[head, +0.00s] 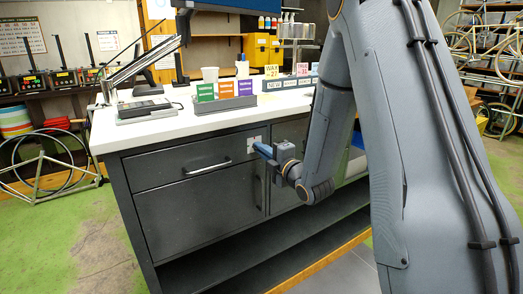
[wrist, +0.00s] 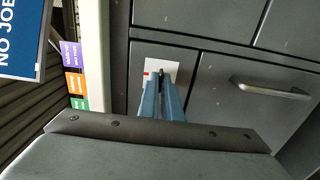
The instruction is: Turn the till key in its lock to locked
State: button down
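The lock's white plate (wrist: 152,66) with a red mark sits on the grey cabinet front in the wrist view. It also shows in the head view (head: 253,141), right of the upper drawer. A small dark piece of the till key (wrist: 161,74) shows at the plate, between the blue fingertips. My gripper (wrist: 161,84) points at the plate, its two fingers close together on the key. In the head view my gripper (head: 262,150) is right beside the plate. The fingers hide most of the key and the lower plate, so the key's angle is hard to tell.
A drawer handle (head: 207,168) is left of the lock in the head view; a handle (wrist: 270,90) also shows in the wrist view. The white counter (head: 190,121) overhangs above, bearing a tray of coloured cards (head: 225,105).

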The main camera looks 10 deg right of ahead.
jog(key=shift+m, duration=8.9)
jog(key=c, duration=2)
grip_release()
